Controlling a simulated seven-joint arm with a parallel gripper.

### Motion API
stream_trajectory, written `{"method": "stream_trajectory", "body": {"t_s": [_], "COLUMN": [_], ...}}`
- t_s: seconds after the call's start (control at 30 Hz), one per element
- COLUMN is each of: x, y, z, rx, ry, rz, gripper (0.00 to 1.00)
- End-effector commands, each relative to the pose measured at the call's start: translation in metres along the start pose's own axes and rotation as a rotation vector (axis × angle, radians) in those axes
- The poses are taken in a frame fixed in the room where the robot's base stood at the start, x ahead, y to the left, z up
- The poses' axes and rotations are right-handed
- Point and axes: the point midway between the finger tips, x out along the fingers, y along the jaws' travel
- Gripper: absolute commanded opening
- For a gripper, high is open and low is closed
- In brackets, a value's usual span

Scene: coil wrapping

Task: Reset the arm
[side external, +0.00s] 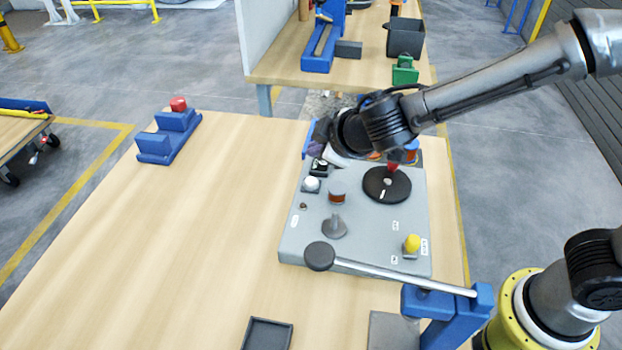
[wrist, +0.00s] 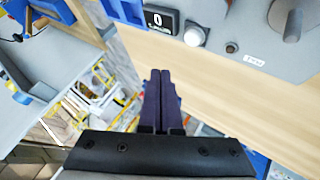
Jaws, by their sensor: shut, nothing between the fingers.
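My gripper (wrist: 158,76) shows in the wrist view with its two dark purple fingers pressed together, nothing between them. In the side external view, my gripper (side external: 317,150) is partly hidden by my wrist, at the far left corner of the grey winding machine (side external: 372,240). The fingers appear above the machine's edge, apart from its controls. The machine carries a black disc (side external: 374,190), a copper-coloured coil (side external: 337,197), a grey peg (side external: 334,228), a white button (side external: 311,184) and a yellow knob (side external: 412,242). The wrist view shows its counter (wrist: 161,20) reading 0.
A blue stepped block (side external: 167,140) with a red top piece stands at the left. A black tray (side external: 267,335) lies at the front. A silver bar with a black knob (side external: 320,256) crosses the machine's front. A second workbench (side external: 375,73) stands behind. The table's left side is mostly clear.

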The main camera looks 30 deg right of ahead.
Motion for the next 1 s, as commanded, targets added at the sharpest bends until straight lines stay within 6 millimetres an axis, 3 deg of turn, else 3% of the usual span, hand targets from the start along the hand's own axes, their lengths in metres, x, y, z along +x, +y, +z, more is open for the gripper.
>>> {"method": "stream_trajectory", "body": {"t_s": [0.47, 0.57, 0.67, 0.83, 0.9, 1.0], "x": [0.001, -0.004, -0.027, -0.092, -0.123, -0.168], "y": [0.006, 0.033, 0.083, 0.163, 0.180, 0.185], "z": [0.002, 0.001, 0.005, 0.061, 0.095, 0.148], "rx": [0.010, 0.059, 0.163, 0.436, 0.540, 0.680], "ry": [-0.004, 0.006, 0.026, -0.012, -0.045, -0.099], "rz": [0.007, 0.040, 0.094, 0.185, 0.207, 0.214], "gripper": [0.00, 0.00, 0.00, 0.00, 0.00, 0.00]}}
